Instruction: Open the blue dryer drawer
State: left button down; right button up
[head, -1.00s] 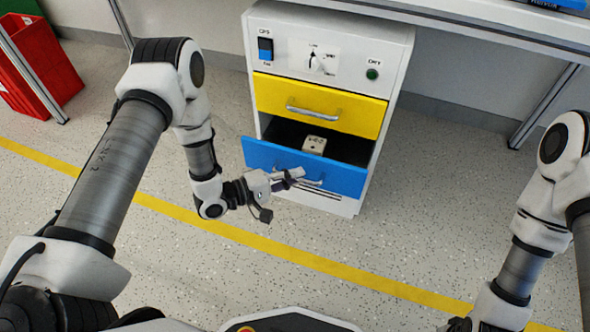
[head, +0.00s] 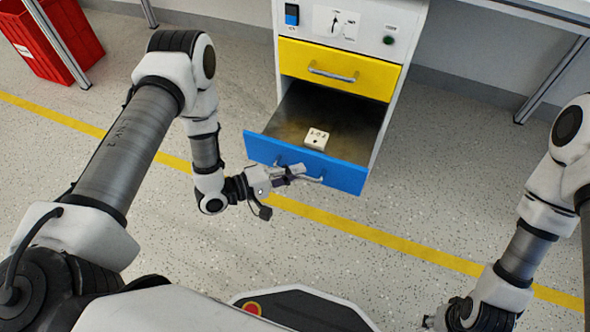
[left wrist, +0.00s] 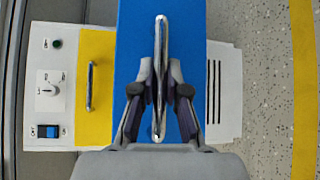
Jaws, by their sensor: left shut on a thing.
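The blue drawer (head: 338,174) of the white cabinet stands pulled well out, and its dark interior (head: 335,110) shows. A small pale block with markings (head: 317,138) lies inside it near the front. My left gripper (head: 298,171) is at the drawer's front, shut on its silver handle (head: 315,179). In the left wrist view the two fingers (left wrist: 160,93) close around the middle of the upright-looking handle (left wrist: 160,38), against the blue front (left wrist: 190,40). My right gripper (head: 432,321) is low at the right, apart from the cabinet; its fingers are too small to read.
The closed yellow drawer (head: 350,80) is above the blue one, under a panel with a blue switch (head: 292,14), a dial (head: 336,24) and a green button (head: 389,40). A red crate (head: 45,40) stands at the far left. The floor before the drawer is clear.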

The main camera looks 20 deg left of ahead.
pick_arm(q)
jog(key=c, duration=1.2)
grip_release()
jog(key=shift+v, duration=5.95)
jog(key=shift+d, duration=0.1)
